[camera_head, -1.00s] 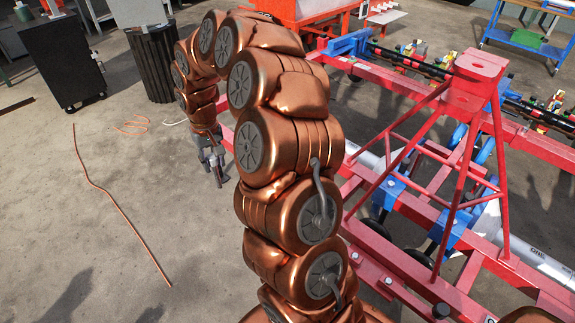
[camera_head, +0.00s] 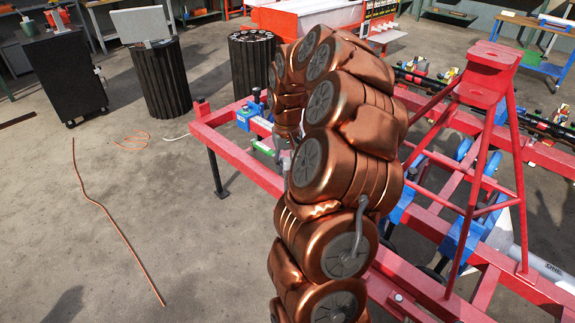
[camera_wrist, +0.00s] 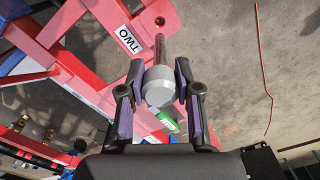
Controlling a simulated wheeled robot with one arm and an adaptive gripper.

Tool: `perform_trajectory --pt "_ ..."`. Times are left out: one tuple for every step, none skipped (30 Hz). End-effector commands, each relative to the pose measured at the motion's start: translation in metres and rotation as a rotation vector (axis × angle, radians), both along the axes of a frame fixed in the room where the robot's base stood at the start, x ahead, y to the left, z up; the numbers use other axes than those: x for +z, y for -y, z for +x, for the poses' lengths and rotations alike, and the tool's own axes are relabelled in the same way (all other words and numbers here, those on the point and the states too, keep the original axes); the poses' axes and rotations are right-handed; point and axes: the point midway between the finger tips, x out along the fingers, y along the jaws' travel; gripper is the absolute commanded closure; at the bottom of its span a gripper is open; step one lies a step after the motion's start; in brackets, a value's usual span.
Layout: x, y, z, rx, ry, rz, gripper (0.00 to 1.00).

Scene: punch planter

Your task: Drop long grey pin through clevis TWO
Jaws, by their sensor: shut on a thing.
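In the wrist view my gripper (camera_wrist: 158,86) is shut around the wide, pale grey head of the long grey pin (camera_wrist: 160,93). The pin's thinner shaft runs away from the jaws toward the top of the picture. I cannot tell whether the pin's far end is in a hole or only in front of the plate. In the head view my gripper (camera_head: 283,152) is mostly hidden behind my copper arm, near the red frame's left end; the pin is not clear there.
The red frame (camera_head: 235,155) stretches right, carrying a blue block (camera_head: 245,118) and a tall red tripod stand (camera_head: 490,75). Black ribbed bins (camera_head: 162,80) and a black cabinet (camera_head: 62,75) stand behind. A copper-coloured rod (camera_head: 112,225) lies on open floor at left.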

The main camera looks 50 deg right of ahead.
Motion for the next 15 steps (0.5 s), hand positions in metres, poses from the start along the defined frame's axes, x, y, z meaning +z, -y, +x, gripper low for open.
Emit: perform_trajectory --pt "0.0 0.0 0.0 0.0 0.001 -0.001 1.0" --pt "0.0 0.0 0.0 0.0 0.001 -0.001 1.0" --pt "0.0 0.0 0.0 0.0 0.001 -0.001 1.0" --pt "0.0 0.0 0.0 0.0 0.001 -0.001 1.0" --pt "-0.001 -0.001 -0.001 0.0 0.001 -0.001 1.0" --pt "-0.001 -0.001 -0.001 0.0 0.001 -0.001 1.0" --pt "-0.001 -0.001 -0.001 0.0 0.001 -0.001 1.0" --pt "-0.002 -0.001 -0.002 0.0 0.001 -0.001 1.0" --pt "-0.004 -0.001 -0.002 0.0 0.0 0.0 1.0" --pt "-0.006 -0.002 -0.002 0.0 -0.001 0.001 1.0" --pt "-0.007 -0.002 -0.002 0.0 -0.001 0.001 1.0" --pt "-0.01 -0.002 -0.002 0.001 -0.001 0.001 1.0" --pt "-0.012 -0.002 -0.002 0.001 -0.001 0.001 1.0" --pt "-0.015 -0.002 -0.002 0.001 -0.002 0.001 1.0" --pt "-0.018 -0.002 -0.002 0.001 -0.002 0.001 1.0"
